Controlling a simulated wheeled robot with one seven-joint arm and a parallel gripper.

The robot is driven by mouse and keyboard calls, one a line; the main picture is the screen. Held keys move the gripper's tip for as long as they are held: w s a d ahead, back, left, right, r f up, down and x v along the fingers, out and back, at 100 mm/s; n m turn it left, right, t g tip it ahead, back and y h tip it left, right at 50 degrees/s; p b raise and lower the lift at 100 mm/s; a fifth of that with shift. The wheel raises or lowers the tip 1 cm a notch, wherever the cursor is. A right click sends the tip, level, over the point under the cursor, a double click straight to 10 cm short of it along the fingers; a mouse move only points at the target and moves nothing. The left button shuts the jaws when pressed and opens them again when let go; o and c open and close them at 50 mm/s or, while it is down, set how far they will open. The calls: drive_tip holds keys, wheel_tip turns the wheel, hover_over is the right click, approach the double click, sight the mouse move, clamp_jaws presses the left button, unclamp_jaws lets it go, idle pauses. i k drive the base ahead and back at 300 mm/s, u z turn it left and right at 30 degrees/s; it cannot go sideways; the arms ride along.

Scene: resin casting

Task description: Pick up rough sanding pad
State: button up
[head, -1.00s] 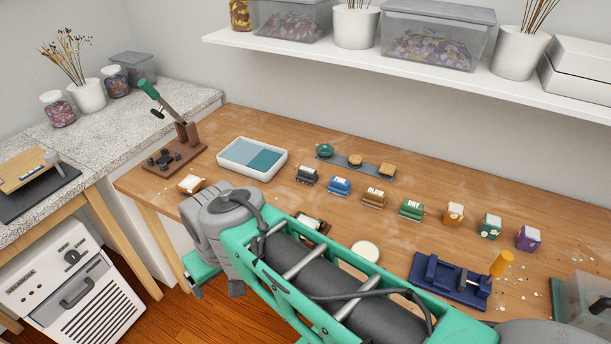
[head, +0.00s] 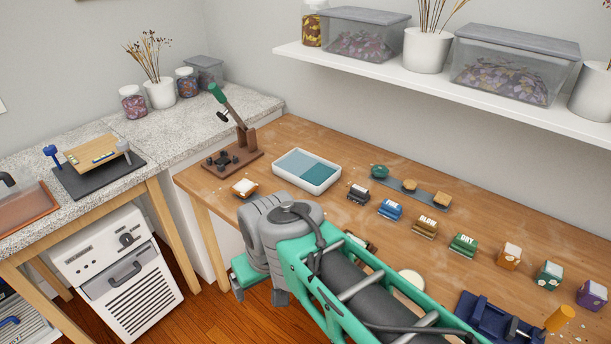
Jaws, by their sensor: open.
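I cannot tell for sure which item is the rough sanding pad. Small labelled blocks stand in a row on the wooden table: a black block (head: 358,194), a blue block (head: 390,209), a brown block (head: 425,227) and a green block (head: 462,245). Further right are an orange block (head: 508,256), a teal block (head: 548,274) and a purple block (head: 591,294), marked with pale dots. A white tray (head: 334,184) has a light-blue half and a teal half. My arm crosses the lower middle, its grey joint near the table's front edge; my gripper is not distinguishable.
My arm hides part of the front of the table (head: 320,216). A brown press (head: 240,150) stands at the back left, with a small pale-topped item (head: 244,188) before it. A navy clamp (head: 485,316) is at lower right. A shelf (head: 380,75) overhangs the back.

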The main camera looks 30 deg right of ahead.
sight(358, 193)
drive_tip(key=u, duration=0.05)
drive_tip(key=k, duration=0.65)
drive_tip(key=u, duration=0.25)
drive_tip(key=i, duration=1.25)
drive_tip(key=u, duration=0.55)
